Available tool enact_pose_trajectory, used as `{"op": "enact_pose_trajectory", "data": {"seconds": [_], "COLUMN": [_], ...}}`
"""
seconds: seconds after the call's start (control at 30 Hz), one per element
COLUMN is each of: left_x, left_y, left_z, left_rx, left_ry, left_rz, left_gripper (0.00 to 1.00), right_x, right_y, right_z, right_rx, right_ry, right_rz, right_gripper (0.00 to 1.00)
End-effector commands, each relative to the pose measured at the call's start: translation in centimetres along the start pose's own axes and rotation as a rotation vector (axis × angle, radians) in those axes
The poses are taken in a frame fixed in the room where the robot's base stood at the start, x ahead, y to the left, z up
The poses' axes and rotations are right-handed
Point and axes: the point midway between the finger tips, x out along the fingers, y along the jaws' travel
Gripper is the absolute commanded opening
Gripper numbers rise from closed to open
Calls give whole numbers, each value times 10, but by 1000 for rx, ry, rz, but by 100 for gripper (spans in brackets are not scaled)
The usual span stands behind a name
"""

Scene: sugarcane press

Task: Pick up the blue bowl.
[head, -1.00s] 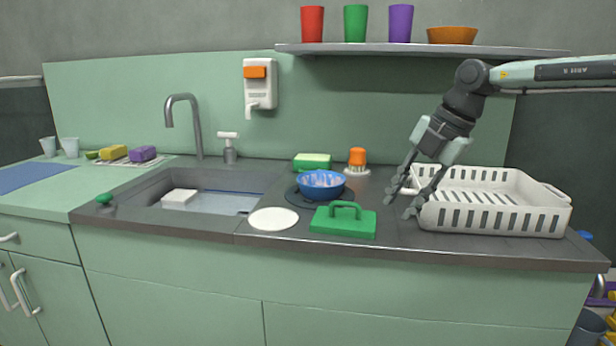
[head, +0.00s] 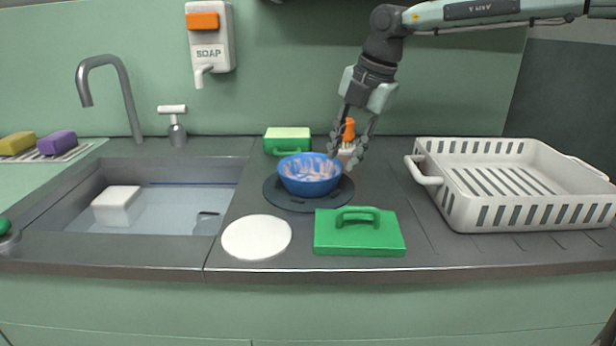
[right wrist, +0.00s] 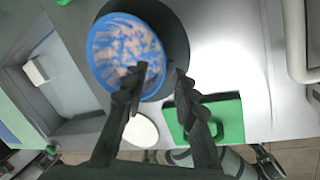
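The blue bowl (head: 308,175) sits upright on a dark round mat (head: 285,198) on the counter, right of the sink. Its inside carries pinkish-brown smears. My right gripper (head: 345,150) is at the bowl's right rear side, with its fingers pointing down and spread apart. In the right wrist view the bowl (right wrist: 125,55) lies beyond the fingers. One finger of my right gripper (right wrist: 158,84) overlaps the bowl's rim and the other is outside it. I cannot tell whether either finger touches the bowl. My left gripper is not in view.
A green handled block (head: 358,232) and a white disc (head: 257,237) lie in front of the bowl. A green-topped sponge-like block (head: 287,140) and an orange-topped brush (head: 349,132) are behind it. A white rack (head: 520,214) stands right, the sink (head: 150,240) left.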

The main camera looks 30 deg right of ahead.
Motion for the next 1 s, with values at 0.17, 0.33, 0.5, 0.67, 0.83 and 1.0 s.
{"op": "enact_pose_trajectory", "data": {"seconds": [0.17, 0.33, 0.5, 0.67, 0.83, 1.0], "left_x": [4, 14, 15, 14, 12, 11], "left_y": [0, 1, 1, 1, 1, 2], "left_z": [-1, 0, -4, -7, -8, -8], "left_rx": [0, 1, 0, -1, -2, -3], "left_ry": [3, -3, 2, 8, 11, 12], "left_rz": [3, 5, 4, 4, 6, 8], "left_gripper": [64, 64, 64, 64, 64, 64], "right_x": [26, 45, 48, 48, 48, 48], "right_y": [-7, -6, -6, -6, -6, -6], "right_z": [-5, -4, -4, -4, -4, -4], "right_rx": [0, 1, 1, 1, 1, 1], "right_ry": [4, 1, 0, 0, 0, 0], "right_rz": [-2, 1, 3, 2, 2, 2], "right_gripper": [28, 28, 28, 20, 0, 0]}}
